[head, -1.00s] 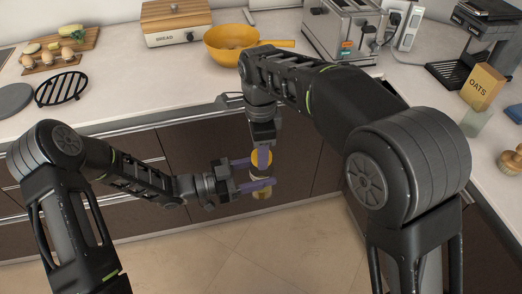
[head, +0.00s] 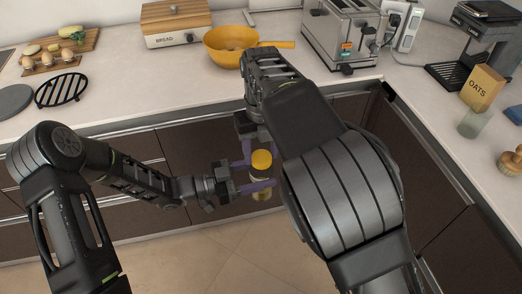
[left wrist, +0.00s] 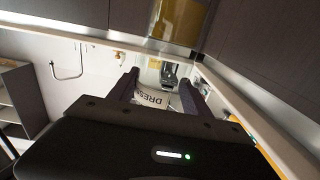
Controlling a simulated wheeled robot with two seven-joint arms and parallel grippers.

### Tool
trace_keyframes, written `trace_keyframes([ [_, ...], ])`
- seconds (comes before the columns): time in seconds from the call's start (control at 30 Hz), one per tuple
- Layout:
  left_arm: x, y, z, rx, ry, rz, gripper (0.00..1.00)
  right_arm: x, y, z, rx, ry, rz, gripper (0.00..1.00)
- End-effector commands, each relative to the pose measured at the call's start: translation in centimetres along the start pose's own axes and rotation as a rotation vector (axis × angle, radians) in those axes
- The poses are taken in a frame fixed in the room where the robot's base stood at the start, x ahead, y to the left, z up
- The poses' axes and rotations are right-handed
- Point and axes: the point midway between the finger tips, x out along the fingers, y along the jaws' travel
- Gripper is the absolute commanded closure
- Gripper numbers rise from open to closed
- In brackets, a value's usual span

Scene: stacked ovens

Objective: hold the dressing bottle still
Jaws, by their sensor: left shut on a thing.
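The dressing bottle (head: 261,188) has a yellow cap and a pale body. It is held roughly upright in the air in front of the dark drawers. My left gripper (head: 253,176) is shut on its body from the left. In the left wrist view the bottle's white label (left wrist: 152,97), with the letters "DRES", shows between the two fingers. My right gripper (head: 248,146) is just above and behind the cap, partly hidden by its own arm. The cap's top is in plain view; whether the right fingers are open cannot be seen.
The counter (head: 190,85) behind carries a yellow pan (head: 232,44), a bread box (head: 176,26), a toaster (head: 343,35) and a black rack (head: 62,88). An oats box (head: 484,87) and a glass (head: 473,123) stand on the right counter. Floor below is clear.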

Motion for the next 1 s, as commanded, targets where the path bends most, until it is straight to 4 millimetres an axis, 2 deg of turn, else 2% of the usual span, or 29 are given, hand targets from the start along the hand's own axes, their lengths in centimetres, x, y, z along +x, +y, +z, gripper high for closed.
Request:
trace_keyframes([
  [0.03,0.0,0.0,-0.1,0.0,0.002,0.001,1.0,0.0,0.0,0.0,0.0,0.0,0.0,0.44],
  [0.17,0.0,0.0,-0.1,0.0,0.002,0.001,1.0,0.0,0.0,0.0,-0.001,0.0,0.0,0.34],
  [0.47,0.0,0.0,-0.1,0.0,0.003,0.0,1.0,-0.2,0.0,0.0,-0.002,0.0,0.0,0.34],
  [0.8,0.0,0.0,-0.1,0.0,0.003,0.0,1.0,-3.9,0.0,0.1,-0.002,-0.002,-0.002,0.34],
  [1.0,0.0,0.0,-0.1,0.0,0.003,0.0,1.0,-4.5,0.0,0.0,-0.002,0.002,-0.001,0.34],
])
